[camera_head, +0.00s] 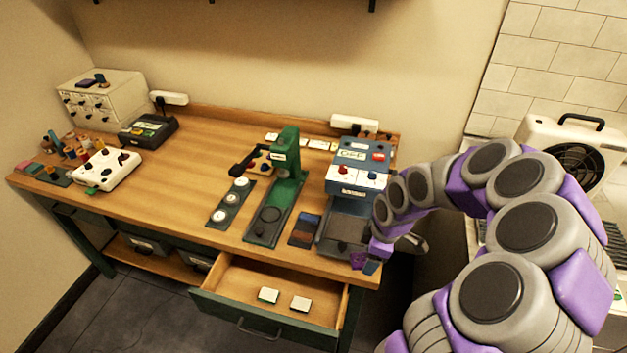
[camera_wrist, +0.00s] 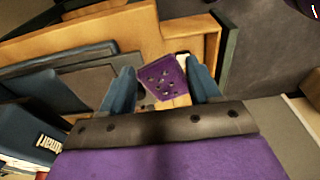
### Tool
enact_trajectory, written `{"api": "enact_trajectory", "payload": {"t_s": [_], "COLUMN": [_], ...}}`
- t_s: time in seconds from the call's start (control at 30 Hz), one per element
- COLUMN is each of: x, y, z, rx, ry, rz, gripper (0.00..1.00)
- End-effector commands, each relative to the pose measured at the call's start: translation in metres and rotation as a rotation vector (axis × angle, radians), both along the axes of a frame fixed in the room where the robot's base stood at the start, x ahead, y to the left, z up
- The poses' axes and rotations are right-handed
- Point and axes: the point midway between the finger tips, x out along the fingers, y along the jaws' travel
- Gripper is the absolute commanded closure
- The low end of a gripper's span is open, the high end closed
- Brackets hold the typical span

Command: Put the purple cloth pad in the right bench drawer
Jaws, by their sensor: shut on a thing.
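The purple cloth pad (camera_wrist: 160,75) is held between the two blue fingers of my gripper (camera_wrist: 163,86) in the wrist view. It looks flat with darker spots. In the head view, the purple pad (camera_head: 358,259) shows at the tip of my gripper (camera_head: 366,264), by the bench's front right corner. The right bench drawer (camera_head: 228,303) is pulled open below the bench top, left of my gripper. Two small white-topped pieces, one at left (camera_head: 268,295) and one at right (camera_head: 301,304), lie inside it.
The wooden bench (camera_head: 180,215) carries a green press (camera_head: 285,185), a blue machine (camera_head: 355,180), a dark strip with round pieces (camera_head: 231,203) and a dark striped swatch (camera_head: 305,231) near the front edge. The drawer's left floor is clear. A white heater (camera_head: 570,150) stands at right.

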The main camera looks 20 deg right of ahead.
Motion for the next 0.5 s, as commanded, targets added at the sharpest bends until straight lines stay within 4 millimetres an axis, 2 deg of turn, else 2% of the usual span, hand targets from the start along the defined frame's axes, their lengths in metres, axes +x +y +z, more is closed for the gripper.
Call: {"api": "enact_trajectory", "payload": {"t_s": [0.27,0.37,0.5], "x": [0.005,0.016,0.041], "y": [0.004,0.013,0.033], "z": [0.001,0.003,0.009], "rx": [0.000,-0.001,-0.002], "ry": [0.000,-0.001,-0.003], "rz": [-0.033,-0.104,-0.264], "gripper": [0.68,0.68,0.68]}}
